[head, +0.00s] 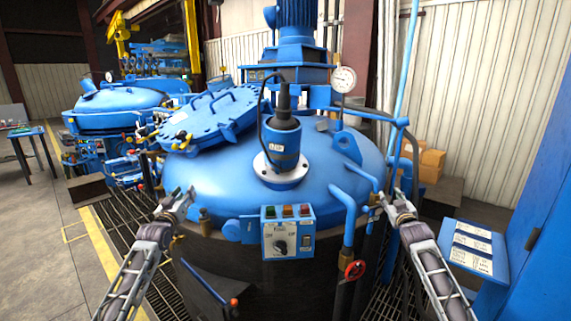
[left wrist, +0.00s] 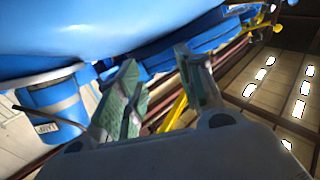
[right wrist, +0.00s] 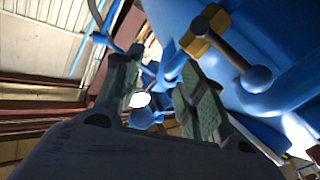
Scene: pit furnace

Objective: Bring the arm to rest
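My left gripper (head: 182,197) is raised at the left front of the blue pit furnace (head: 330,165). In the left wrist view its two fingers (left wrist: 160,88) stand apart with nothing between them. My right gripper (head: 387,200) is raised at the right front of the furnace, close to the blue pipes there. In the right wrist view its fingers (right wrist: 155,95) are also apart and empty. I cannot tell whether either gripper touches the furnace.
A control box (head: 288,231) with a knob and coloured buttons is at the furnace front. A red valve wheel (head: 355,270) and a blue pipe (head: 348,215) are near my right arm. A sign panel (head: 472,247) stands at right. A hatch lid (head: 208,118) is tilted up.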

